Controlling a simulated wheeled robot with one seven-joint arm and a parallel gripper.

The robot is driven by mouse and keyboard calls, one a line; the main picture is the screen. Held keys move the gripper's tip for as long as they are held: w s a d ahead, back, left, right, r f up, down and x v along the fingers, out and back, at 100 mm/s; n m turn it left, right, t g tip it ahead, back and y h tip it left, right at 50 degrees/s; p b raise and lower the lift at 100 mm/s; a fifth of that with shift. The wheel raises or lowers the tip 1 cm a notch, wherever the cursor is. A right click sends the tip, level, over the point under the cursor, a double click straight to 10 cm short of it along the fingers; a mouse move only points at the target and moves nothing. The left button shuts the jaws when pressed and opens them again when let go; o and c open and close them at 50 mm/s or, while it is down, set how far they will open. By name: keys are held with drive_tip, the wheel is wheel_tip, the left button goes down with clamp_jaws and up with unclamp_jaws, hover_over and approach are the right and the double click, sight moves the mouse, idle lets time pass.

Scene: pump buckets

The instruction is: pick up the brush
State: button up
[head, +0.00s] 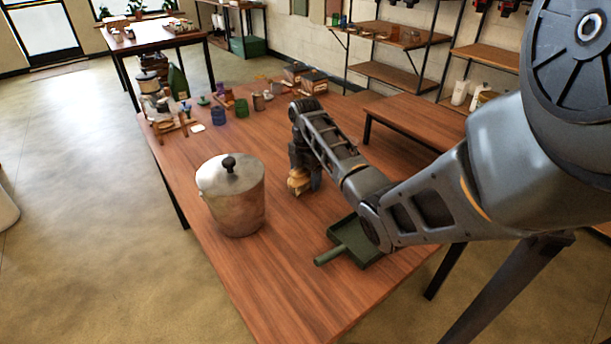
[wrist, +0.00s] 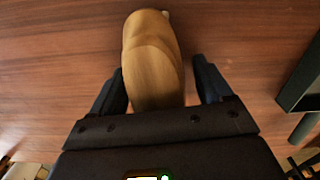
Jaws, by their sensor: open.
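The brush (head: 298,181) stands on the wooden table, a tan, rounded piece seen under my gripper in the head view. In the wrist view the brush (wrist: 152,58) is a tan wooden form reaching up between and beyond the fingers. My gripper (wrist: 163,88) is open, with one dark finger on each side of the brush. A small gap shows at the right finger; at the left finger I cannot tell if it touches. In the head view my gripper (head: 305,172) points down at the brush, and its fingers are partly hidden. The brush's lower part is hidden.
A metal bucket with a lid (head: 231,195) stands left of the brush. A green dustpan (head: 352,243) lies nearer and to the right; it also shows in the wrist view (wrist: 302,88). Several jars and small items stand at the table's far end. The near table front is clear.

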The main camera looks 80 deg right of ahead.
drive_tip(key=shift+c, duration=0.3)
drive_tip(key=c, duration=1)
drive_tip(key=shift+r, duration=0.1)
drive_tip(key=shift+r, duration=0.35)
wheel_tip(320, 180, up, 3)
drive_tip(key=shift+w+d+f, duration=0.1)
drive_tip(key=shift+f, duration=0.05)
drive_tip(key=s+d+r, duration=0.2)
drive_tip(key=s, duration=0.1)
drive_tip(key=s+d+r, duration=0.2)
drive_tip(key=s+r, duration=0.1)
drive_tip(key=s+d+r, duration=0.2)
drive_tip(key=s, duration=0.2)
drive_tip(key=shift+s+r, duration=0.1)
drive_tip(key=shift+r, duration=0.15)
